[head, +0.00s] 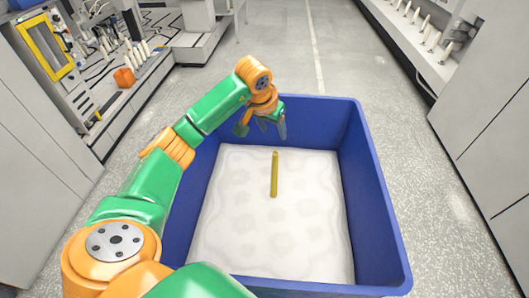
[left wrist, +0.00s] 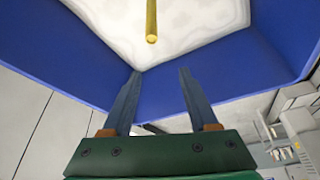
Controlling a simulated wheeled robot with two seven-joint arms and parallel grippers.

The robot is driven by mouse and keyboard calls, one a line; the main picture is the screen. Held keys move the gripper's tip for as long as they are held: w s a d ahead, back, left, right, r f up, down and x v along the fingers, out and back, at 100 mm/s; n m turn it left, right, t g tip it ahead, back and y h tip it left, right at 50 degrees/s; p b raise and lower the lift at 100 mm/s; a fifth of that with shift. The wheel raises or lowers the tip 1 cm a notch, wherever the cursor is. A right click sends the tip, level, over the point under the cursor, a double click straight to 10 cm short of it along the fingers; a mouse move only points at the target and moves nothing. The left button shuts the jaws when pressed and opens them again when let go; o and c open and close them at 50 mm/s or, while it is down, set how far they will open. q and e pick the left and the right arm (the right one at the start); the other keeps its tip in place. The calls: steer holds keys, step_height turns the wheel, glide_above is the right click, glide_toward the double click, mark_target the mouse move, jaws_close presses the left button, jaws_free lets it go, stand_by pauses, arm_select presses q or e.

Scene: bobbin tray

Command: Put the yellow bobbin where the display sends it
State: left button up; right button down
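The yellow bobbin (head: 275,175), a slim rod, is in the blue tray (head: 372,185), on its pale bottom; I cannot tell whether it stands or lies. It also shows at the top of the left wrist view (left wrist: 151,20), beyond the fingertips. My left gripper (head: 264,128) is over the tray's far left part, apart from the bobbin. Its two fingers are spread with nothing between them in the left wrist view (left wrist: 158,72). My right gripper is not in view. No readable display shows.
A yellow-framed panel (head: 45,47) stands at the upper left, near a machine with several pale spindles and an orange block (head: 124,77). More pale spindles (head: 432,40) line the machine at the upper right. Grey floor (head: 285,50) is clear beyond the tray.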

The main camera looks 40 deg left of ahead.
arm_select(q)
steer(key=b+v, duration=0.1)
steer(key=v, duration=0.6)
steer(key=shift+a+r, duration=0.1)
